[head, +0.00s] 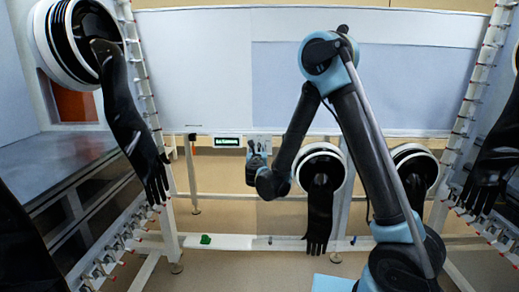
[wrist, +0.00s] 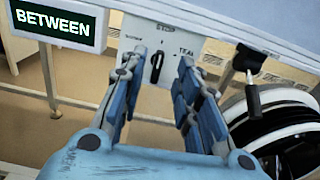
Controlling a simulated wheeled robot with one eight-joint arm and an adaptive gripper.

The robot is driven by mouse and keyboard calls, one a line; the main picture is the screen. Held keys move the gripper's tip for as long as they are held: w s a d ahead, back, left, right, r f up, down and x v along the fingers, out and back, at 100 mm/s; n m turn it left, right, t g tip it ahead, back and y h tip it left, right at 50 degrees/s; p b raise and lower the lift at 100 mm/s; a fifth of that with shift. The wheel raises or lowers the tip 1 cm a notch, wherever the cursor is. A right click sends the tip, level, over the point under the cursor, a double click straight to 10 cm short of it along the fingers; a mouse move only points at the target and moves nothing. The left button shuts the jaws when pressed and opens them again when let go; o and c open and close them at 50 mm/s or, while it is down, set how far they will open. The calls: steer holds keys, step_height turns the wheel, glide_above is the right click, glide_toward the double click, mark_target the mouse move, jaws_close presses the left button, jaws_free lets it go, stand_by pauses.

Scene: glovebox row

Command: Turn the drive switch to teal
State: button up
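The drive switch (wrist: 156,66) is a black knob on a white panel (wrist: 178,28). It points nearly upright, tilted slightly. "STOP" is printed above it and "TEAL" to its right; a label at its left is too small to read surely. A display (wrist: 58,22) at the left reads "BETWEEN"; it also shows in the head view (head: 228,141). My gripper (wrist: 157,78) is open, one blue finger on each side of the knob, with visible gaps; I cannot tell whether the fingertips reach its depth. In the head view my gripper (head: 257,160) is in front of the panel and hides most of it.
A black-handled lever (wrist: 250,65) stands right of the panel, close to the right finger. Glove ports with black gloves hang at left (head: 125,115), centre (head: 319,205) and right. A small green object (head: 205,239) is on the low white rail.

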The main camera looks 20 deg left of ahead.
mark_target(259, 145)
steer(key=shift+x, duration=2.45)
steer(key=shift+c, duration=0.6)
jaws_close()
